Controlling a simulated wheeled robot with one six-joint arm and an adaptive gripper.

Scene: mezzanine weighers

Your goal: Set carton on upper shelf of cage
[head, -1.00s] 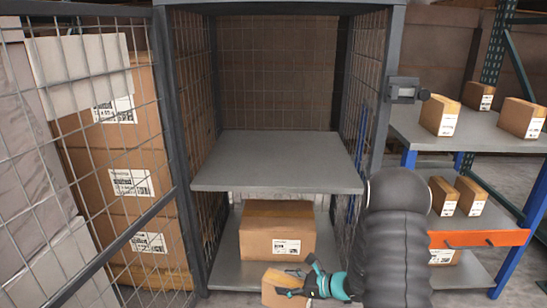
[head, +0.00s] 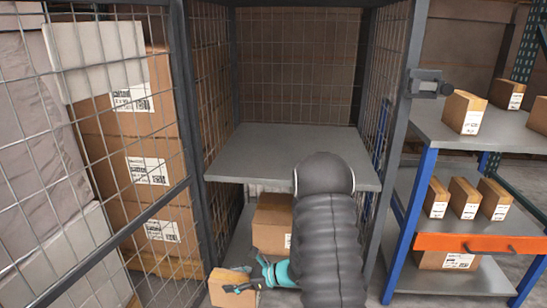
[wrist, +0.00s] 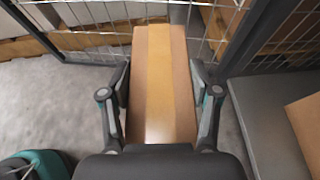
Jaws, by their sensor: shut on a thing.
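My gripper (head: 252,284) is shut on a small brown carton (head: 228,287), low in front of the cage at the bottom of the head view. In the wrist view the carton (wrist: 165,85) stands between both fingers, its taped face towards the camera. The cage (head: 179,120) is open at the front. Its grey upper shelf (head: 285,150) is bare where I can see it and lies above the held carton. My arm hides part of the shelf's front right edge.
A larger carton (head: 272,224) sits on the cage's lower shelf (head: 240,245), partly behind my arm. The open mesh door (head: 90,270) stands at left, before stacked boxes (head: 145,170). A blue-legged rack (head: 410,220) with several cartons stands at right; the latch (head: 428,84) juts from the cage post.

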